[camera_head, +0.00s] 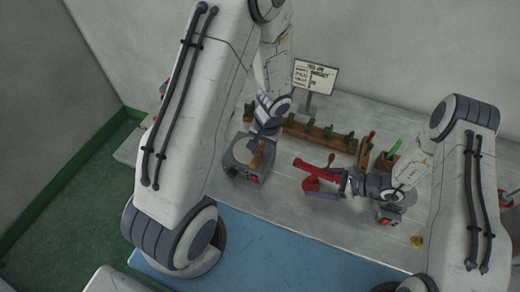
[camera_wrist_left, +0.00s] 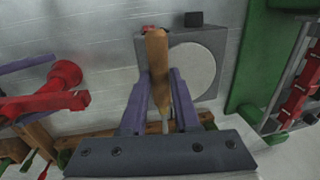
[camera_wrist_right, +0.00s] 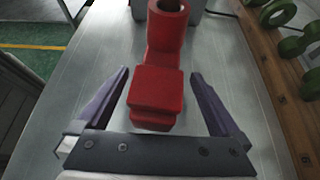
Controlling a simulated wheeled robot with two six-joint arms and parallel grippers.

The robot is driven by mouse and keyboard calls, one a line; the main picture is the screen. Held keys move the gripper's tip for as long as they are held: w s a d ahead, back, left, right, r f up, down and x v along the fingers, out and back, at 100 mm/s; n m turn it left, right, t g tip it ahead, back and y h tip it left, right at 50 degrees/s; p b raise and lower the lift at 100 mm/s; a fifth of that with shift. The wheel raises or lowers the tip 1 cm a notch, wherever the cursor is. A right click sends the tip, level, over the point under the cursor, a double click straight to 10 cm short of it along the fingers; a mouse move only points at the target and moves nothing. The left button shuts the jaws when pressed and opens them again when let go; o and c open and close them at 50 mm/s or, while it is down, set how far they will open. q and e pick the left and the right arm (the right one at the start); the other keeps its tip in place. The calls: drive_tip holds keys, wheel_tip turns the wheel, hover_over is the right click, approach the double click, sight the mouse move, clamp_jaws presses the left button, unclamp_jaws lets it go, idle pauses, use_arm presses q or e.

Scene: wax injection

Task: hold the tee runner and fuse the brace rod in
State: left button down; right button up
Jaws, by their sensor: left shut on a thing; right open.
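My left gripper (camera_wrist_left: 160,75) is shut on a wooden-handled tool (camera_wrist_left: 157,50), whose thin metal shaft runs back between the fingers. In the head view the left gripper (camera_head: 264,143) is at a grey box (camera_head: 240,168) with a round pale top. My right gripper (camera_wrist_right: 160,75) is open, with its fingers on either side of the blocky end of a red piece, apparently the tee runner (camera_wrist_right: 155,95). This piece has a round hollow end farther off. In the head view the right gripper (camera_head: 335,184) is beside red parts (camera_head: 318,170). I cannot pick out the brace rod with certainty.
A wooden rack with green pegs (camera_head: 318,132) runs along the back of the table. A small wooden holder with a green stick (camera_head: 388,160) stands behind the right gripper. A sign (camera_head: 314,76) stands at the back. A blue mat (camera_head: 270,248) lies in front.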

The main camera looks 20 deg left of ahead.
drive_tip(key=c, duration=1.1)
use_arm(q)
drive_tip(key=shift+s+d+r, duration=0.1)
drive_tip(key=shift+d+r, duration=0.1)
drive_tip(key=shift+d, duration=0.2)
drive_tip(key=s+d+r+g, duration=0.2)
drive_tip(key=s+d+r, duration=0.3)
drive_tip(key=s+d, duration=0.4)
drive_tip(key=s+d+r+g, duration=0.2)
drive_tip(key=s+d+r, duration=0.4)
drive_tip(key=d, duration=0.5)
drive_tip(key=shift+m, duration=0.3)
drive_tip(key=shift+w+a+f, duration=0.1)
drive_tip(key=shift+w+f, duration=0.75)
drive_tip(key=shift+f, duration=0.3)
drive_tip(key=shift+w+a+f, duration=0.1)
drive_tip(key=shift+w+f, duration=0.7)
drive_tip(key=shift+f, duration=0.35)
